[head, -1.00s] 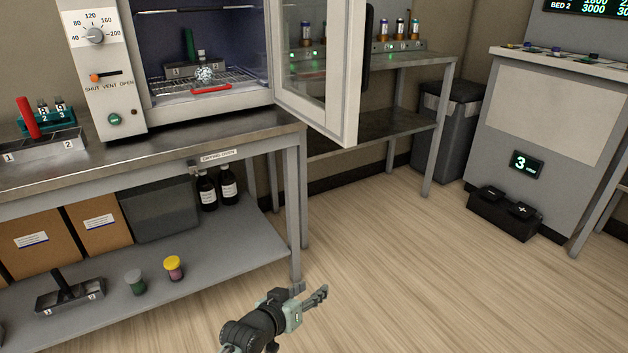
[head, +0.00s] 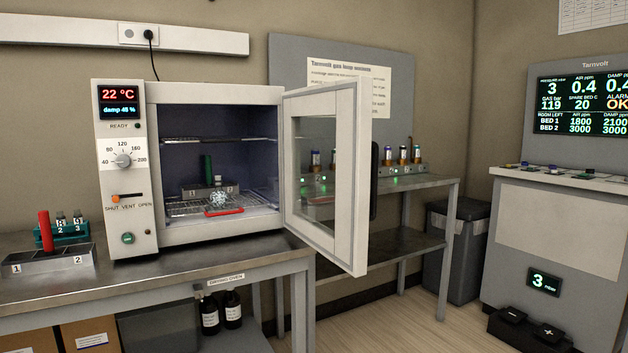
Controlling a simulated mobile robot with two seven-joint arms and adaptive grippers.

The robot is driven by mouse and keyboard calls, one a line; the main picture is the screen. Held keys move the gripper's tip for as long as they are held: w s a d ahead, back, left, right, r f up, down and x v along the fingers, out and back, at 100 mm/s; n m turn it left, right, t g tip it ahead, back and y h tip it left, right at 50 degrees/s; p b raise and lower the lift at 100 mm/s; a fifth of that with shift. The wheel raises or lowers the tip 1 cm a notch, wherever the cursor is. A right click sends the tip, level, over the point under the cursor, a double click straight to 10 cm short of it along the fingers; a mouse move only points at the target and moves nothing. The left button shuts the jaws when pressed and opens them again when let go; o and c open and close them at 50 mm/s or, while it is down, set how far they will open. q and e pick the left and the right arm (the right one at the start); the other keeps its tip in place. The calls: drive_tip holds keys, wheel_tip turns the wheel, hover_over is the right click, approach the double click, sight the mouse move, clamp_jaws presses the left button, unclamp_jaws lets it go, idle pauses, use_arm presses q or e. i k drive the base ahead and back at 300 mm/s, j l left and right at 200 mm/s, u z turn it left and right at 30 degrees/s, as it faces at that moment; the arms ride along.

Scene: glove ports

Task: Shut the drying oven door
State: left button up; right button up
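The drying oven (head: 124,200) stands on a steel-topped bench at the left. Its white-framed glass door (head: 347,200) is hinged on the right side of the opening and stands wide open, swung out towards me. A dark handle (head: 374,180) shows at the door's outer side. Inside the oven are a rack with a green piece (head: 207,168), a clear beaded item (head: 217,198) and a red-handled item (head: 224,212) on the wire shelf. Neither of my grippers shows in the view now.
The bench top (head: 200,272) holds a rack with a red tube (head: 45,230) beside the oven. A back table (head: 420,183) with several vials stands behind the door. A bin (head: 455,250) and a console (head: 560,240) are at the right. Some floor is clear between.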

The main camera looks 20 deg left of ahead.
sight(349, 99)
drive_tip(key=i+u, duration=0.1)
drive_tip(key=u, duration=0.35)
drive_tip(key=i+l+u, duration=0.1)
drive_tip(key=u, duration=0.35)
drive_tip(key=i+l+u, duration=0.1)
drive_tip(key=u, duration=0.3)
drive_tip(key=i+l+u, duration=0.25)
drive_tip(key=l+u, duration=0.2)
drive_tip(key=l, duration=0.2)
drive_tip(key=i+l+u, duration=0.1)
drive_tip(key=l+u, duration=0.15)
drive_tip(key=i+l, duration=0.1)
drive_tip(key=l, duration=0.45)
drive_tip(key=i+l+u, duration=0.1)
drive_tip(key=l, duration=0.45)
drive_tip(key=i+l, duration=0.15)
drive_tip(key=l, duration=0.4)
drive_tip(key=i+l, duration=0.1)
drive_tip(key=l, duration=0.4)
drive_tip(key=u, duration=0.05)
